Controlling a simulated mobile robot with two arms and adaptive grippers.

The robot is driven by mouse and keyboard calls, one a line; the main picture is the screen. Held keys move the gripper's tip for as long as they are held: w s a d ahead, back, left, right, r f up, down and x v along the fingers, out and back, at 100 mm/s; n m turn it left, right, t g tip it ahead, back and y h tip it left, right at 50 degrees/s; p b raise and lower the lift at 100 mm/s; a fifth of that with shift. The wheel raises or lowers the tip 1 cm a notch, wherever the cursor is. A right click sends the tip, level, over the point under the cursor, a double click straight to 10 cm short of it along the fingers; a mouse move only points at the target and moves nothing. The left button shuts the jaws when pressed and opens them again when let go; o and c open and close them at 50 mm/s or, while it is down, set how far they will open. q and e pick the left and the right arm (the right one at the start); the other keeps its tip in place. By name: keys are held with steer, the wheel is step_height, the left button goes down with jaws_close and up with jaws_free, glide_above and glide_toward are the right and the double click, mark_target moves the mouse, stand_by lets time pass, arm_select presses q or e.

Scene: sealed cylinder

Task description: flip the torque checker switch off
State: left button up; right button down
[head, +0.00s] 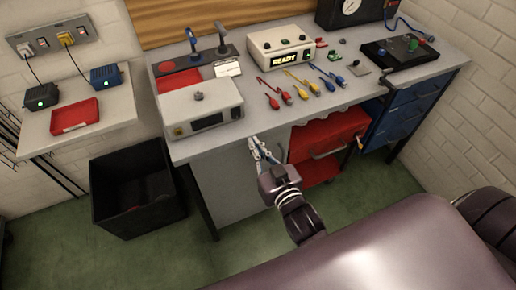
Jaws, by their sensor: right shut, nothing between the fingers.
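A pale box (205,106) with a small post on top stands at the workbench's front left and looks like the torque checker. Its front has a dark, unlit window and a small yellow part at its left end. I cannot make out a switch or its position. My right gripper (258,148) is shut and empty, just in front of the bench's front edge, to the right of this box and apart from it. My left gripper is not in view.
A white unit (281,50) reading READY stands behind coloured leads (302,84) on the workbench (262,122). A red drawer (325,137) stands open under the bench. A black bin (135,190) is on the floor at left. A side shelf (82,130) holds two chargers.

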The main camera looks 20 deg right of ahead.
steer(key=shift+s+r, duration=0.15)
steer(key=shift+s, duration=0.75)
steer(key=s+a+f+g, duration=0.1)
steer(key=s+f+g, duration=0.25)
steer(key=f, duration=0.75)
steer(key=s+f+n+g, duration=0.15)
steer(key=s+f, duration=0.25)
steer(key=f, duration=0.8)
steer(key=s+a+f+g, duration=0.1)
steer(key=s+f+g, duration=0.25)
steer(key=f, duration=0.75)
steer(key=s+d+f+g, duration=0.3)
steer(key=s+f, duration=0.6)
steer(key=s, duration=0.5)
steer(key=s+d+f+g, duration=0.3)
steer(key=s+d+f, duration=0.2)
steer(key=s+f, duration=0.4)
steer(key=s, duration=0.5)
steer(key=shift+g+h, duration=0.3)
steer(key=shift+g, duration=0.05)
steer(key=shift+d+f+n, duration=0.1)
steer(key=shift+n, duration=0.15)
